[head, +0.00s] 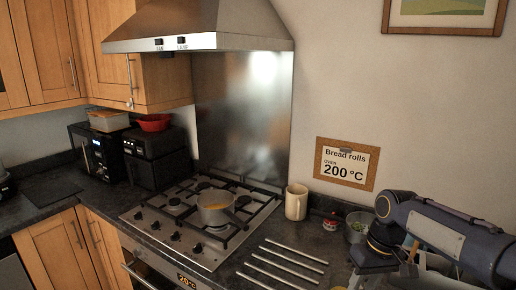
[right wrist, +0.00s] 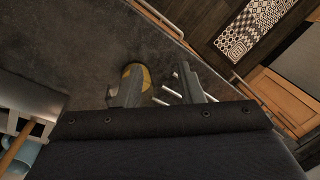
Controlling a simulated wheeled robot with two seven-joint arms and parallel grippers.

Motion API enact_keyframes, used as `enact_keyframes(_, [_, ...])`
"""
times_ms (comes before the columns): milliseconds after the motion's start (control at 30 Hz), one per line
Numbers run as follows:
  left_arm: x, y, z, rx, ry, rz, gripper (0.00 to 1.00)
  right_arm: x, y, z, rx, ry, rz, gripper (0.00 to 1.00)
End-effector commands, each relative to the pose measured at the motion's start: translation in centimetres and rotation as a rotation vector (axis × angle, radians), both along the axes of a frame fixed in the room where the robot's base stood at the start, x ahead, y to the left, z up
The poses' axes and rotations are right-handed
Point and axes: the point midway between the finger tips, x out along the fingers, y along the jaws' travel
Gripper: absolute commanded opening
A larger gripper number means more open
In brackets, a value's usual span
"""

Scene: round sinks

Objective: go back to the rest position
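My right arm comes in from the right in the head view, over the counter right of the hob. Its gripper shows in the right wrist view (right wrist: 160,88), with its two fingers apart and nothing seen between them but counter and pale metal bars. A round yellow thing (right wrist: 138,72) shows just beyond the left finger; I cannot tell what it is. My left gripper is out of view.
The gas hob (head: 165,232) carries a saucepan (head: 215,208). A cream mug (head: 296,202), a small red-lidded jar (head: 330,222) and a metal bowl (head: 357,232) stand near the arm. Metal bars (head: 280,265) lie on the counter. A patterned mat (right wrist: 250,27) lies on the floor.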

Motion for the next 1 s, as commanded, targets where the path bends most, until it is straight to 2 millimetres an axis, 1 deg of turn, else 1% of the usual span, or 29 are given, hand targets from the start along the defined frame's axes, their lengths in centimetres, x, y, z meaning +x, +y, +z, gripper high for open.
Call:
enact_keyframes(267, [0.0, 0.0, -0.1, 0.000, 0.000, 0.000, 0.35, -2.5, -0.1, 1.1, -0.002, -0.044, -0.028, 0.34])
enact_keyframes(467, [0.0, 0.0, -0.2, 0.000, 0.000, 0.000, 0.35, -5.7, -0.1, 2.0, 0.005, -0.098, -0.068, 0.34])
enact_keyframes(567, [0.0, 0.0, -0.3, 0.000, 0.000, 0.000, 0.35, -7.9, 0.0, 2.3, 0.013, -0.134, -0.097, 0.34])
enact_keyframes(667, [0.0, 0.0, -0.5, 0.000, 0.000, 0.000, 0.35, -10.6, 0.1, 2.3, 0.031, -0.179, -0.135, 0.34])
enact_keyframes(733, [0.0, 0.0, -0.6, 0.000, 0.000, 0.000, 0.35, -13.0, 0.3, 2.1, 0.052, -0.222, -0.173, 0.34])
enact_keyframes(800, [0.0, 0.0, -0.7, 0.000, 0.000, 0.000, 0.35, -15.6, 0.6, 1.5, 0.084, -0.269, -0.218, 0.34])
enact_keyframes(900, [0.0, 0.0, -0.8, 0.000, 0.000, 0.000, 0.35, -18.9, 1.4, 0.2, 0.140, -0.333, -0.282, 0.34])
enact_keyframes(1000, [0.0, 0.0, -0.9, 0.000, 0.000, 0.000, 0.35, -21.0, 2.1, -1.1, 0.188, -0.381, -0.330, 0.34])
